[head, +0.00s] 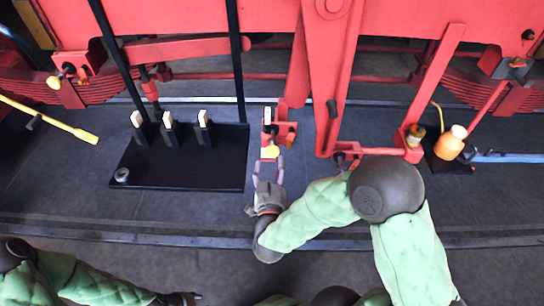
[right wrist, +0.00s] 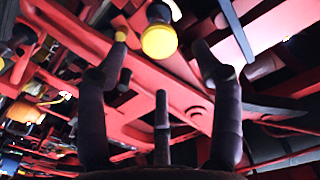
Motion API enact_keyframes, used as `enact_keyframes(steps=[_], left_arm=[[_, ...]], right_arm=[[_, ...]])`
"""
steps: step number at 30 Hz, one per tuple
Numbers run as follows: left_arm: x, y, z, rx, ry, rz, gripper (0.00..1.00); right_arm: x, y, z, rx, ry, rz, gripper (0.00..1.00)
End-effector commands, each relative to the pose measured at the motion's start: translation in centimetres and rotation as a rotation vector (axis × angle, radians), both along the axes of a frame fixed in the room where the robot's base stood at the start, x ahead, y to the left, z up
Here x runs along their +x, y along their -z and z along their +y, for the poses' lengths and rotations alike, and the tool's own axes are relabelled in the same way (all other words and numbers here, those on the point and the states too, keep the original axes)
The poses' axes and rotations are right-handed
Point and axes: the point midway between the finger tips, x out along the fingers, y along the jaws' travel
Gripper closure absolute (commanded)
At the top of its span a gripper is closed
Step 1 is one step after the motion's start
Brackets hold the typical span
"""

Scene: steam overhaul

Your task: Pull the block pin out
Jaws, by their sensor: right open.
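A yellow round knob (head: 271,151), which looks like the head of the block pin, sits at the lower end of a red bracket (head: 284,131) in the middle of the head view. It also shows as a yellow disc in the right wrist view (right wrist: 159,42). My right gripper (head: 268,171) is open just below the knob in the head view. In the right wrist view its spread fingers (right wrist: 163,55) stand on either side of the knob's line, with no visible grip on it. The pin's shaft is hidden. My left gripper (head: 182,298) shows only partly at the bottom edge, and its jaws are unclear.
A black tray (head: 185,178) with three pale-topped posts lies left of the right gripper. Red hanging frame parts (head: 330,70) stand close behind and to its right. An orange can (head: 451,143) stands at right. A yellow-ended bar (head: 50,121) lies at left. Dark floor in front is clear.

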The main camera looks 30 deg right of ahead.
Motion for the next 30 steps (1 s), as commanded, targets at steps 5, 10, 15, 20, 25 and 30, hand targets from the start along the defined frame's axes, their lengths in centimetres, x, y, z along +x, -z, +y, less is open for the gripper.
enact_keyframes(steps=[5, 10, 15, 20, 25, 30], left_arm=[[0.0, 0.0, 0.0, 0.000, 0.000, 0.000, 0.60], [0.0, 0.0, 0.0, 0.000, 0.000, 0.000, 0.60], [0.0, 0.0, 0.0, 0.000, 0.000, 0.000, 0.60], [0.0, 0.0, 0.0, 0.000, 0.000, 0.000, 0.60], [0.0, 0.0, 0.0, 0.000, 0.000, 0.000, 0.60], [0.0, 0.0, 0.0, 0.000, 0.000, 0.000, 0.60]], right_arm=[[-2.6, 0.0, 1.7, -0.002, -0.005, -0.001, 0.34], [-3.8, 0.0, 2.4, -0.001, -0.003, -0.001, 0.34], [-4.4, 0.0, 2.7, -0.001, 0.000, -0.001, 0.34], [-4.5, 0.0, 2.7, 0.000, 0.001, -0.001, 0.34], [-4.5, 0.0, 2.7, 0.000, 0.001, -0.001, 0.34], [-4.5, 0.0, 2.7, 0.000, 0.001, -0.001, 0.34]])
